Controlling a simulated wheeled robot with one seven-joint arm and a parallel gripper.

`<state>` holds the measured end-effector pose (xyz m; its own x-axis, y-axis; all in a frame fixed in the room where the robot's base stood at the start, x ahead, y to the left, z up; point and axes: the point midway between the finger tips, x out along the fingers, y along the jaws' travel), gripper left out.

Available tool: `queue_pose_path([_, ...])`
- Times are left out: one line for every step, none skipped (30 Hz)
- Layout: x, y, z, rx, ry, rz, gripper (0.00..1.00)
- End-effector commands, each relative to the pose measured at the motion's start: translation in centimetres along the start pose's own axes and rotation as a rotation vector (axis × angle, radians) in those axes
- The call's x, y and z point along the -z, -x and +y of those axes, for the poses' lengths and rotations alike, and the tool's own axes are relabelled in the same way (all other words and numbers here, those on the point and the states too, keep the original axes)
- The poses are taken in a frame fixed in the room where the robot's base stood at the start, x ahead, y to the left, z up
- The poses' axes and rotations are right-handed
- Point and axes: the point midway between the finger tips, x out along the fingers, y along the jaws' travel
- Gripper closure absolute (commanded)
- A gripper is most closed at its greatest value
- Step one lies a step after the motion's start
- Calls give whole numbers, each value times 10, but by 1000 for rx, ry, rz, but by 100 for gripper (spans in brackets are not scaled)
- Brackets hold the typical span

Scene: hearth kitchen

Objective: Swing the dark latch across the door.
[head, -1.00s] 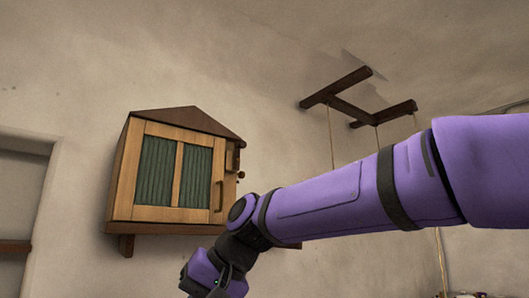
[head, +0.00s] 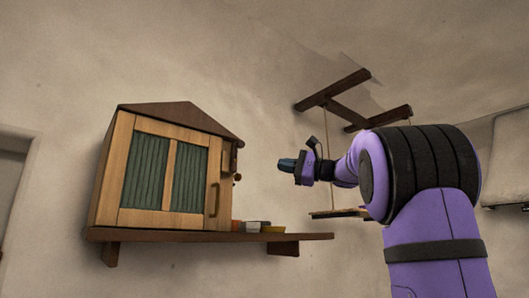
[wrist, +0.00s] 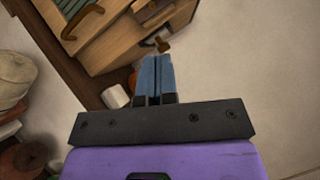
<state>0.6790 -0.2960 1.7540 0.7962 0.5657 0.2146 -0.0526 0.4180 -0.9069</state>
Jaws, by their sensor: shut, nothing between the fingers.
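A wooden cabinet with a dark peaked roof (head: 180,117) stands on a wall shelf. Its door (head: 127,178), with green panels and a curved handle (head: 213,199), looks shut. A dark latch piece (head: 229,157) sits upright at the door's right edge, with a small dark knob (head: 237,178) just below and right of it. My gripper (head: 284,164) is to the right of the latch, apart from it, pointing left. In the wrist view my blue fingers (wrist: 156,64) are together and empty, below the knob (wrist: 163,46). The door handle (wrist: 82,20) shows at upper left.
The dark shelf (head: 200,236) juts out under the cabinet. A dark wooden frame (head: 340,100) with cords hangs further right. The wall between is bare.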

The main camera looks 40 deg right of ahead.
Motion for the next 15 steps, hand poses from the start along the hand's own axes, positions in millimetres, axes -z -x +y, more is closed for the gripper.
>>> queue_pose_path([3,3,-8,21,-2,-7,100])
queue_pose_path([4,4,-12,31,-4,-12,100])
queue_pose_path([5,6,-15,40,-6,-17,100])
queue_pose_path([5,6,-17,45,-7,-20,100])
queue_pose_path([5,7,-18,49,-7,-22,100])
queue_pose_path([5,7,-19,53,-8,-23,100])
queue_pose_path([5,8,-20,54,-8,-24,100])
queue_pose_path([5,8,-20,55,-8,-24,100])
queue_pose_path([5,8,-20,55,-8,-24,100])
queue_pose_path([5,8,-20,54,-8,-24,100])
queue_pose_path([5,8,-20,54,-8,-24,100])
queue_pose_path([5,7,-20,54,-8,-24,100])
queue_pose_path([5,7,-19,54,-8,-23,100])
queue_pose_path([5,7,-19,54,-8,-23,100])
queue_pose_path([5,7,-19,53,-8,-23,100])
